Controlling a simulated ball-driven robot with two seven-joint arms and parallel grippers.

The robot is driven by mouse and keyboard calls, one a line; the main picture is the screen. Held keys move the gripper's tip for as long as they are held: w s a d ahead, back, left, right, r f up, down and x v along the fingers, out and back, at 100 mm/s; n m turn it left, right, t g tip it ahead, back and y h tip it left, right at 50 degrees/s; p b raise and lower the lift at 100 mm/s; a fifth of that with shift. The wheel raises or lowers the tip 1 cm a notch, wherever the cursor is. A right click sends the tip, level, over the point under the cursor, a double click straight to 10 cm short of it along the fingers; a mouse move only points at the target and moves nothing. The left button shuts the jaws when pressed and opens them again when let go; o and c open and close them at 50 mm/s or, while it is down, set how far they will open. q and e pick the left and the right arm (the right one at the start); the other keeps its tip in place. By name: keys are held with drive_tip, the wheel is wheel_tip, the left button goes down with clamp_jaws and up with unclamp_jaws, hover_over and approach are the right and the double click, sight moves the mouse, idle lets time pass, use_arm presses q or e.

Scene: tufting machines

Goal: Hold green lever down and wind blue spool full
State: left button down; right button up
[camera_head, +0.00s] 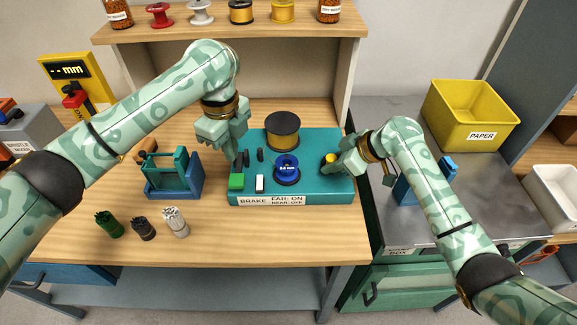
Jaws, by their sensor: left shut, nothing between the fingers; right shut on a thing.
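The teal winding machine (310,196) sits on the wooden table, with a label reading "BRAKE FAR: ON NEAR: OFF" on its front. The green lever (236,182) is at its front left corner. My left gripper (239,161) is shut and empty, pointing down just behind and above the green lever; I cannot tell whether it touches it. The blue spool (287,168) stands mid-machine with a small label on top; its winding is hard to see. My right gripper (335,163) is shut on a yellow knob (329,158) at the machine's right side.
A large gold-wound spool (283,133) stands behind the blue spool. A white switch (260,183) is beside the green lever. A blue-green rack (174,174) and several bristle tufts (176,222) stand left. A yellow paper bin (470,115) is on the right bench.

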sight(236, 179)
use_arm(q)
drive_tip(key=shift+f, duration=2.8)
use_arm(e)
drive_tip(key=shift+w+r, duration=0.15)
drive_tip(key=shift+r, duration=0.05)
use_arm(q)
drive_tip(key=shift+a+f, duration=0.1)
drive_tip(key=shift+f, duration=0.15)
drive_tip(key=shift+f, duration=1.4)
use_arm(e)
drive_tip(key=shift+r, duration=0.1)
use_arm(q)
drive_tip(key=shift+f, duration=0.15)
